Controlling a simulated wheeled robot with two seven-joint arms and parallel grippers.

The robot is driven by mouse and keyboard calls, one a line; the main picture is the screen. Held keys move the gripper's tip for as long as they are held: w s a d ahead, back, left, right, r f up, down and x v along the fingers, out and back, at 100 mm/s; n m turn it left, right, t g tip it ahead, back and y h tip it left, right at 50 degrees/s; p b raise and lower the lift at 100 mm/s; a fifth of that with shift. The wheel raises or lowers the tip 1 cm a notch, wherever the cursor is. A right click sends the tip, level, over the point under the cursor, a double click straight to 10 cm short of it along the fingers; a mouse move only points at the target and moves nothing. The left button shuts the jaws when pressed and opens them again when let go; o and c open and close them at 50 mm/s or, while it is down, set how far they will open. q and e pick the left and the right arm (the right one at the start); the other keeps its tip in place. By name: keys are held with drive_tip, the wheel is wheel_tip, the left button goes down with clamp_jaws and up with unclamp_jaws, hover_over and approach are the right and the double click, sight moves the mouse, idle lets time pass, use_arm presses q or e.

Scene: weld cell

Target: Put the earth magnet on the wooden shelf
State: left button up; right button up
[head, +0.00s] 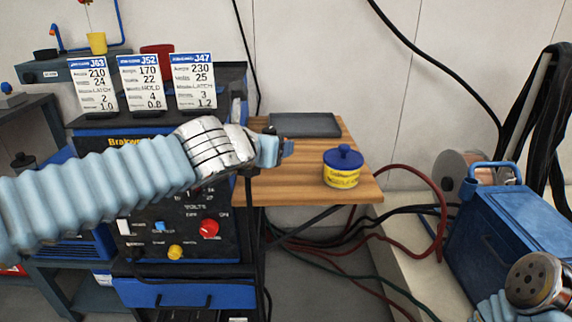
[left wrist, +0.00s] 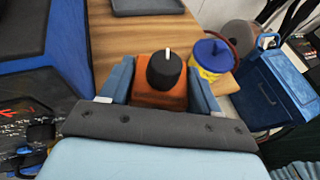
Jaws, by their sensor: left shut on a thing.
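My left gripper (head: 274,149) is shut on the earth magnet, an orange block with a black knob bearing a white mark. The magnet (left wrist: 165,75) sits between the two blue fingers in the left wrist view. In the head view only a small orange part of the magnet (head: 288,147) shows past the fingers. The wooden shelf (head: 290,186) lies behind and below the gripper, and its boards also show in the left wrist view (left wrist: 120,45). The gap between magnet and shelf cannot be judged. My right gripper is not in view.
A grey tray (head: 304,124) lies at the shelf's back, and a yellow jar with blue lid (head: 342,168) stands at its right. The blue welder (head: 180,245) with upright cards is left of the shelf. A blue box (head: 500,240) and cables are at the right. The shelf's front middle is bare.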

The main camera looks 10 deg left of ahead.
use_arm(q)
drive_tip(key=b, duration=0.3)
hover_over(278, 179)
drive_tip(key=f, duration=0.7)
drive_tip(key=shift+s, duration=0.3)
drive_tip(key=f+b, duration=0.3)
drive_tip(key=f, duration=0.1)
drive_tip(key=shift+w, duration=0.3)
drive_tip(key=shift+r, duration=0.2)
drive_tip(key=o, duration=1.2)
drive_tip(key=shift+f, duration=0.25)
drive_tip(key=o, duration=0.4)
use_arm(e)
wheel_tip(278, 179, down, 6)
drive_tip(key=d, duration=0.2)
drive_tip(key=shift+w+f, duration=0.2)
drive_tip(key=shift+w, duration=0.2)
use_arm(q)
drive_tip(key=shift+r, duration=0.1)
